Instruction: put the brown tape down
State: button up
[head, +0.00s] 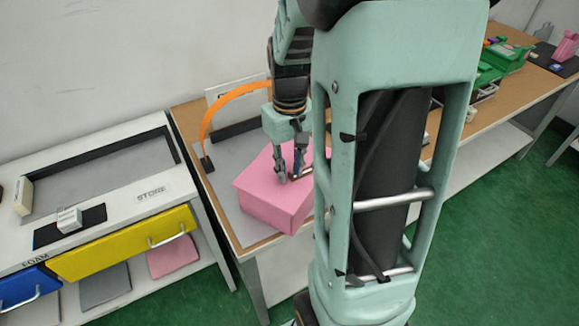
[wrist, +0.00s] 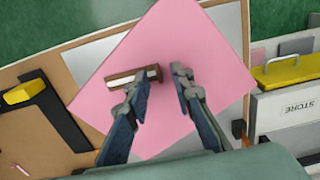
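A brown tape (wrist: 120,81) with a pale strip along it lies over the top of a pink box (head: 265,206) in the wrist view. The box also shows in the wrist view (wrist: 195,35). My gripper (head: 290,174) is low over the box top. In the wrist view my gripper (wrist: 160,76) has its fingers apart, with nothing clamped between them. The left fingertip overlaps the tape, and the tape's right end reaches into the gap. I cannot tell whether that finger touches it. In the head view my arm and fingers mostly hide the tape.
The box stands on a wooden-edged table with a grey mat (head: 228,150). An orange arched strip (head: 222,97) rises behind the box. A white STORE unit (head: 110,205) with a yellow drawer (head: 125,243) stands at left. My arm hides the table's middle.

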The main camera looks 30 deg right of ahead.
aim_at(290, 173)
notch_tip(290, 173, up, 12)
jog(key=p, duration=0.1)
jog(key=shift+r, duration=0.2)
dwell(0.3)
